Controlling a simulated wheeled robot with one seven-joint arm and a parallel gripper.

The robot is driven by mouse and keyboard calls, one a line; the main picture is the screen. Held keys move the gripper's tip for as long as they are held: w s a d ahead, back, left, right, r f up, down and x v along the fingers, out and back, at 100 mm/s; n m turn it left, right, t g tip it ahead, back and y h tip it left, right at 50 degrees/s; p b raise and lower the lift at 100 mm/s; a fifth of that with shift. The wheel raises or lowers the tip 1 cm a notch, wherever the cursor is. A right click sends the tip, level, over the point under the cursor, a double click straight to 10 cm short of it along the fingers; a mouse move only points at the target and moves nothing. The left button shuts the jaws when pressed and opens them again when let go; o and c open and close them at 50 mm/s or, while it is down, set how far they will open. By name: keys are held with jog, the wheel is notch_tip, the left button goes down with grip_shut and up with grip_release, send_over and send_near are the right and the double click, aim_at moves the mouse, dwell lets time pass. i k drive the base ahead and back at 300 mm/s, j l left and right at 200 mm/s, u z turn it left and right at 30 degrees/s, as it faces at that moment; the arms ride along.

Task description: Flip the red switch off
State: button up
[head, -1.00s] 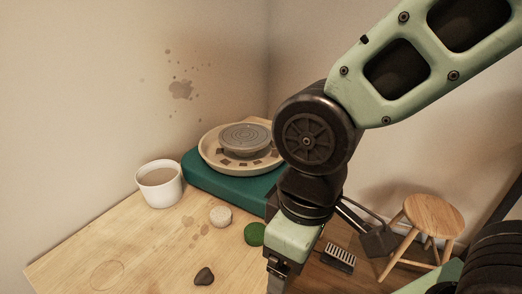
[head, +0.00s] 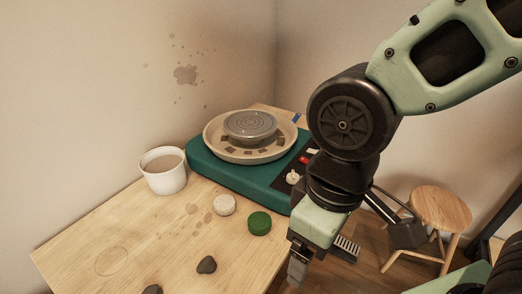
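The pottery wheel has a teal base (head: 235,176) with a cream splash pan and a grey wheel head (head: 249,125), and sits at the back of the wooden table. On the right end of its base is a dark control panel with a small red switch (head: 303,160) and a white knob (head: 292,178). The switch is too small to tell its position. My arm hides part of the panel's right side. My gripper (head: 297,272) points down in front of the panel, nearer the camera, apart from the switch. Its fingers show edge-on, so its opening is unclear.
A white cup (head: 163,171) of brownish liquid stands left of the wheel. A pale round piece (head: 224,204), a green round piece (head: 259,223) and dark stones (head: 206,265) lie on the table (head: 85,235). A wooden stool (head: 440,208) stands on the floor at right.

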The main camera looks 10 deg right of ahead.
aim_at(305, 161)
jog(key=z, duration=0.3)
jog(key=i+l+u, duration=0.4)
jog(key=l, duration=0.3)
jog(key=i+l+u, duration=0.2)
jog(key=i+l, duration=0.1)
jog(key=l, duration=0.1)
